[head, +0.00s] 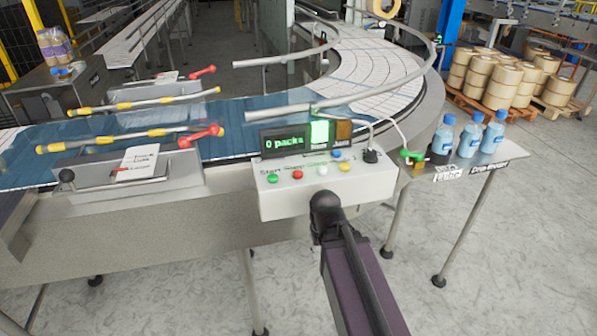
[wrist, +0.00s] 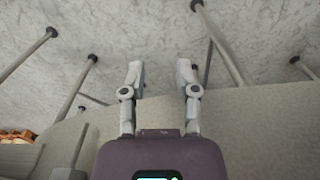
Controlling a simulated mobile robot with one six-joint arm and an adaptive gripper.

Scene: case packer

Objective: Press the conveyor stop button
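A pale control box (head: 325,196) is fixed to the near side of the conveyor (head: 240,125). Its front carries a green button (head: 272,179), a red button (head: 297,175), a white button (head: 322,169), a yellow button (head: 345,167) and a blue button (head: 337,155). The small lettering above them is hard to read; the first word looks like "Start". My arm rises in front of the box's lower edge, and my gripper cannot be made out in the head view. In the wrist view my gripper (wrist: 160,75) has its fingers apart with nothing between them, facing floor and metal legs.
A display (head: 285,141) reading "0 packs" and a lit green lamp (head: 319,133) stand behind the box. A side table (head: 480,172) at right holds blue-labelled bottles (head: 470,136). Guide rails with red handles (head: 207,131) are at left.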

